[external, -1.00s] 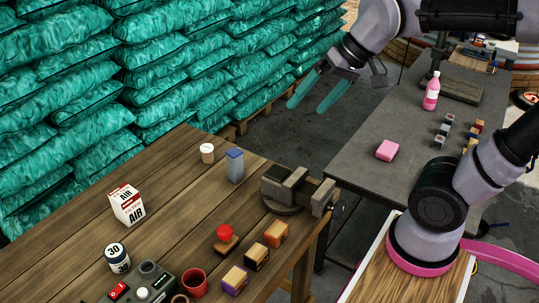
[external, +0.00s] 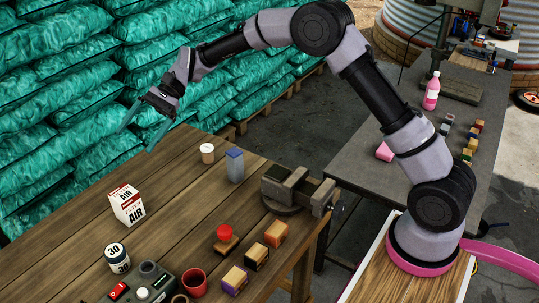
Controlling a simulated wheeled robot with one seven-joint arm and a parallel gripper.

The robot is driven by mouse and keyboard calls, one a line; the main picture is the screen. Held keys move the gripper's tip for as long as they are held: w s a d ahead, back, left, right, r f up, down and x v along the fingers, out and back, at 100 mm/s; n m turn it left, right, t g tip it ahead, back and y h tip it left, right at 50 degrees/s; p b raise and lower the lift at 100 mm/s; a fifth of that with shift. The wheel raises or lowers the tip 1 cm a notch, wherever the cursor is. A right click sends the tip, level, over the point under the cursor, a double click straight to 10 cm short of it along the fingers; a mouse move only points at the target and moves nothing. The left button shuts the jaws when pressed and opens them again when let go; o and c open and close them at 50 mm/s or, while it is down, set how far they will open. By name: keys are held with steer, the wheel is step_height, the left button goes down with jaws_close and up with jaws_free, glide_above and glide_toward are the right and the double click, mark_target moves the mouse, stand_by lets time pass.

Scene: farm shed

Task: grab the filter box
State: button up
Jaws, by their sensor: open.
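The filter box (external: 127,205) is a white carton with red bands and the word AIR on it. It stands on the left part of the wooden table. My gripper (external: 140,140) is above the table's far edge, up and slightly right of the box in the picture. Its two teal fingers are apart with nothing between them. The gripper is clear of the box, and nothing hides the box.
On the wooden table (external: 175,185) are a white cup (external: 207,153), a blue-grey carton (external: 235,166), a vise (external: 297,190), a jar marked 30 (external: 117,258), a red mug (external: 194,281) and several small blocks. Teal sacks (external: 60,110) are stacked behind. The table around the box is clear.

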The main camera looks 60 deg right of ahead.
steer(key=w+a+f+m+y, duration=0.1)
steer(key=w+f+m+y, duration=0.1)
steer(key=w+f, duration=0.4)
steer(key=m+y, duration=0.3)
glide_above(131, 187)
steer(key=shift+t, duration=0.4)
step_height(131, 187, down, 10)
steer(key=shift+s+a+r, duration=0.1)
steer(key=shift+s+r, duration=0.05)
steer(key=shift+r, duration=0.05)
steer(key=shift+f+m, duration=0.3)
steer(key=shift+f, duration=0.4)
step_height(131, 187, down, 6)
steer(key=shift+r, duration=0.1)
steer(key=shift+w+a+f, duration=0.1)
steer(key=shift+a+f, duration=0.05)
steer(key=shift+a, duration=0.35)
steer(key=shift+w+a+f, duration=0.1)
steer(key=shift+a+f, duration=0.05)
steer(key=shift+a, duration=0.7)
steer(key=shift+a+r, duration=0.1)
steer(key=c, duration=1.5)
